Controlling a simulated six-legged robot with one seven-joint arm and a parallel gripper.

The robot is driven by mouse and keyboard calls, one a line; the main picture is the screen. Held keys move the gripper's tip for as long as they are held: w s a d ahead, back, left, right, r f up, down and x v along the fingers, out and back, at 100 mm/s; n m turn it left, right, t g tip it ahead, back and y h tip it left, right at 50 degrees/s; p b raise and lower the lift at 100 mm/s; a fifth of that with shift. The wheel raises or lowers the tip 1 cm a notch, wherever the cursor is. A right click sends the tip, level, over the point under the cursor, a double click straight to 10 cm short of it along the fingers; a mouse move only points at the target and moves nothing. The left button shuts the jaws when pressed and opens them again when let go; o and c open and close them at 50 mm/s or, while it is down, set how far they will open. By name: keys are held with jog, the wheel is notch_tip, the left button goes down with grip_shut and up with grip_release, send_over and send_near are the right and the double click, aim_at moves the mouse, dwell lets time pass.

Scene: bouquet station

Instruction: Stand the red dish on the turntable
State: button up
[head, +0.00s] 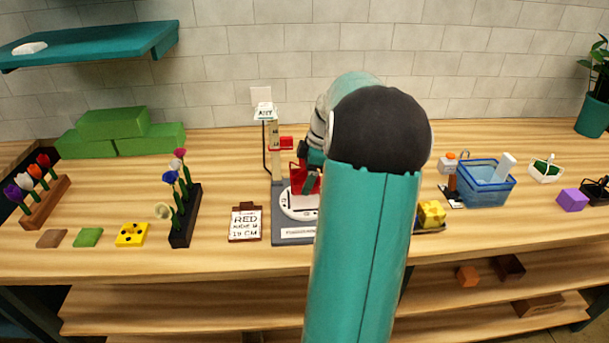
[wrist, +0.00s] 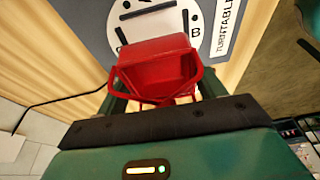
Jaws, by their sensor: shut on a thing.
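The red dish (wrist: 158,68) is between the fingers of my gripper (wrist: 162,92) in the wrist view. In the head view the red dish (head: 305,181) is partly hidden by my arm. The turntable is a white disc (head: 296,206) on a grey base, and its right part is hidden behind my arm. My gripper is shut on the dish, over the back part of the disc. I cannot tell whether the dish touches the disc.
A post (head: 277,160) with a red slider rises behind the turntable. A clipboard (head: 245,223) reading RED and 19 CM lies to its left. A black flower rack (head: 185,217) stands farther left. A yellow sponge-like block (head: 431,213) and blue basket (head: 485,186) are right of my arm.

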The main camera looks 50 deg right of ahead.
jog(key=shift+w+f, duration=0.1)
jog(key=shift+f, duration=0.05)
jog(key=shift+s+f, duration=0.2)
jog(key=shift+f, duration=1.65)
jog(key=shift+w+f, duration=0.1)
jog(key=shift+f, duration=0.05)
jog(key=o, duration=1.5)
jog(key=shift+r, duration=3.5)
